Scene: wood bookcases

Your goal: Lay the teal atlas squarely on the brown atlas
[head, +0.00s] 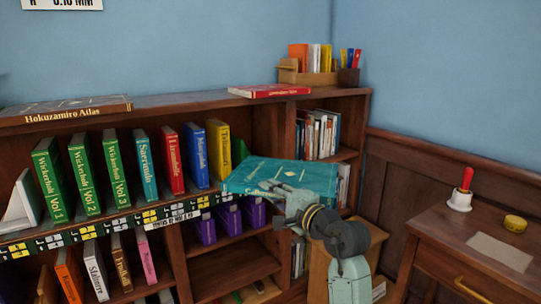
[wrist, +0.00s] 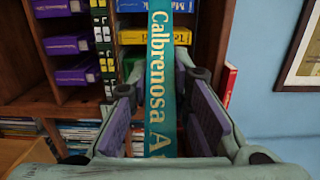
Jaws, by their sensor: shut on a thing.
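The teal atlas (head: 285,175) is a large flat book held out in front of the bookcase, roughly level. In the wrist view its teal spine (wrist: 160,85), lettered "Calbrenosa A", stands between my fingers. My gripper (head: 290,200) is shut on it at its near edge; it also shows in the wrist view (wrist: 162,115). The brown atlas (head: 70,111), lettered "Hokuzamiro Atlas", lies flat on the bookcase top at the far left. Nothing lies on the part of it that shows, and its left end is cut off by the picture edge.
A red book (head: 268,91) lies on the bookcase top (head: 190,99), with a wooden box of books (head: 312,77) behind it. Upright books (head: 110,165) fill the shelf below. A desk (head: 450,240) with a handbell (head: 460,190) stands at right. The top between the brown atlas and red book is clear.

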